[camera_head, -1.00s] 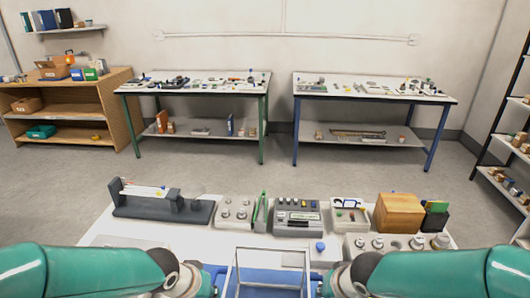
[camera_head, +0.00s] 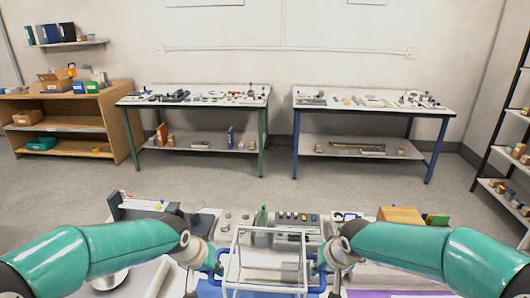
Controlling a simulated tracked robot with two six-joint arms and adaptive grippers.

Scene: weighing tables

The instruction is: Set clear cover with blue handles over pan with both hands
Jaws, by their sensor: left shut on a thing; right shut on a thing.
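The clear cover (camera_head: 270,231) is a see-through box with white edges, in the bottom middle of the head view. It is held up in front of the devices on the near bench. My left gripper (camera_head: 212,265) is shut on the cover's left blue handle (camera_head: 219,258). My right gripper (camera_head: 323,262) is shut on its right blue handle (camera_head: 317,277). A round silver dish (camera_head: 110,281), possibly the pan, shows at the lower left, partly hidden by my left arm.
A dark balance-like device (camera_head: 135,208), a grey device with buttons (camera_head: 293,218) and a wooden block (camera_head: 400,214) stand along the near bench's back. A purple surface (camera_head: 385,294) lies at the bottom. Two tables (camera_head: 195,100) (camera_head: 375,105) stand beyond open floor.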

